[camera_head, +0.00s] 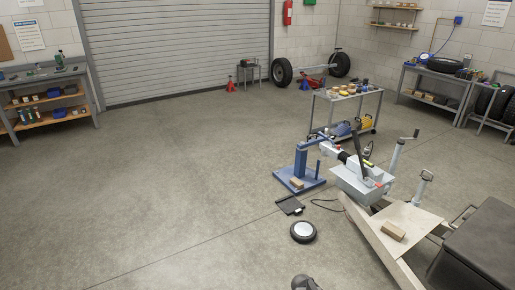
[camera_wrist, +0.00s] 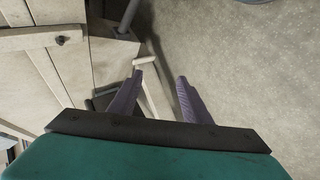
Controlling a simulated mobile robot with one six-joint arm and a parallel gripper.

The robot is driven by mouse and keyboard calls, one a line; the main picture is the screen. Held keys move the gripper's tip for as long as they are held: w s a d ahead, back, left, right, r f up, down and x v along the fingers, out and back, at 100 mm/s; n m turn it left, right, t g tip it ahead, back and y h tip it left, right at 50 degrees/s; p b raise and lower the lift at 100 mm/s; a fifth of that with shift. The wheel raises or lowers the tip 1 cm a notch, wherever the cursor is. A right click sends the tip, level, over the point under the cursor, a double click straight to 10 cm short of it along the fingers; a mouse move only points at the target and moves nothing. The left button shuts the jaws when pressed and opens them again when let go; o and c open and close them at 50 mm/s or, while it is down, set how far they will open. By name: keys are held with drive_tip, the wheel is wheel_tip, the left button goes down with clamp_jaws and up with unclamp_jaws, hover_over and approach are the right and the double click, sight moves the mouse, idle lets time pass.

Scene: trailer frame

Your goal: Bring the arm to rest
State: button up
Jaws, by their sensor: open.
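My gripper (camera_wrist: 160,76) shows in the wrist view with its two dark purple-grey fingers apart and nothing between them. A pale bar with a crosspiece (camera_wrist: 145,62) shows behind the left finger, and bare floor shows behind the right one. Pale beige panels of the trailer frame (camera_wrist: 112,62) fill the left of the wrist view. In the head view, the trailer frame (camera_head: 372,243) stands at the lower right, with a grey box and a winch-like fitting on it. My gripper cannot be made out in the head view.
A wooden block (camera_head: 393,231) lies on the frame's plate. A blue stand (camera_head: 300,182), a black flat pad (camera_head: 290,205) and a round white-topped disc (camera_head: 303,232) are on the floor beside it. A wheeled cart (camera_head: 347,108) stands behind. The floor at left and centre is clear.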

drive_tip(key=s+a+f+n+y, duration=0.4)
drive_tip(key=s+a+f, duration=0.1)
drive_tip(key=a, duration=0.5)
drive_tip(key=s+a+f+n+y, duration=0.3)
drive_tip(key=s+a+f+y, duration=0.2)
drive_tip(key=a, duration=0.5)
drive_tip(key=shift+s+a+n+g, duration=0.2)
drive_tip(key=shift+s+n+g, duration=0.2)
drive_tip(key=shift+s, duration=0.45)
drive_tip(key=shift+c, duration=0.4)
